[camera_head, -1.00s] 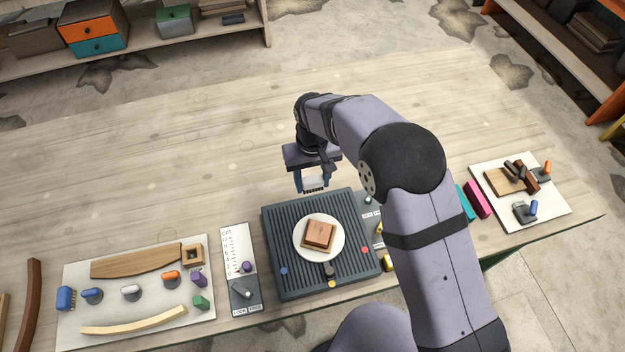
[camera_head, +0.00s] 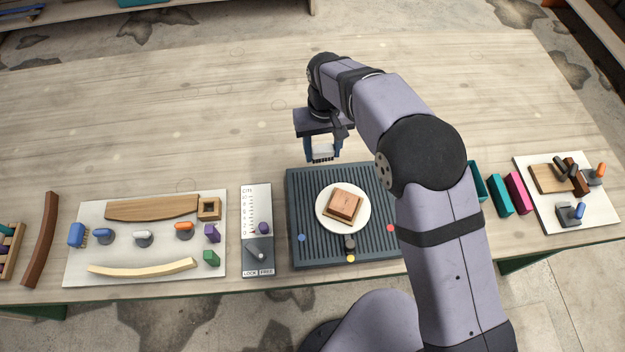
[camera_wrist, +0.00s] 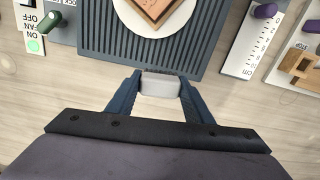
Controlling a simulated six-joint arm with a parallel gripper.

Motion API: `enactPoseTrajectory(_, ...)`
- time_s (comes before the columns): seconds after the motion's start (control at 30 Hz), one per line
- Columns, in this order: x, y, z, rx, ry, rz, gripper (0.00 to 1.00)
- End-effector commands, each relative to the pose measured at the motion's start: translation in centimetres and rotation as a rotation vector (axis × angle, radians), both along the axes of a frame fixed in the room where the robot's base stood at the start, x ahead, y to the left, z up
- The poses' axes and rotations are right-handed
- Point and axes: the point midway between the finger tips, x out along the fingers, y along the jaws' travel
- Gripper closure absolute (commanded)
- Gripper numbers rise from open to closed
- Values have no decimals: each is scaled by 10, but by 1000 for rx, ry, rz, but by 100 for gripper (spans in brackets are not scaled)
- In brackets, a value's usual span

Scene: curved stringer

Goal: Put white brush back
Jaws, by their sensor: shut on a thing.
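My gripper (camera_head: 322,142) is shut on the white brush (camera_head: 321,151), whose pale block sits between the blue fingers with dark bristles pointing down. In the wrist view the brush shows as a light grey-white block (camera_wrist: 160,84) between the fingertips. In the head view it appears just beyond the back edge of the dark grooved panel (camera_head: 300,215); its exact height is unclear. A similar blue brush (camera_head: 78,235) lies at the left end of the white board (camera_head: 150,216).
A white round plate (camera_head: 328,220) with a wooden block (camera_head: 345,203) is on the grooved panel. Teal and pink blocks (camera_head: 517,193) and another white board (camera_head: 545,212) are at right. The back of the bench is clear.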

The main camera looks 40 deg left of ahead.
Motion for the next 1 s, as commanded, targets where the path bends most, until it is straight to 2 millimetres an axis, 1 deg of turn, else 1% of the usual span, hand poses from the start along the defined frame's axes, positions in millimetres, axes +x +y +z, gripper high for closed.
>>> enactPoseTrajectory(0.03,-2,12,-9,6,-4,14,78)
enactPoseTrajectory(0.2,-8,30,1,4,-2,40,78)
enactPoseTrajectory(0.37,-13,40,13,4,-2,48,78)
enactPoseTrajectory(0.4,-14,41,21,5,-3,42,78)
enactPoseTrajectory(0.47,-16,43,28,4,-2,37,78)
enactPoseTrajectory(0.5,-17,40,38,4,-2,21,78)
enactPoseTrajectory(0.53,-17,39,43,4,-2,11,78)
enactPoseTrajectory(0.73,-24,27,49,1,-1,-29,78)
enactPoseTrajectory(1.0,-31,15,49,2,-1,-67,78)
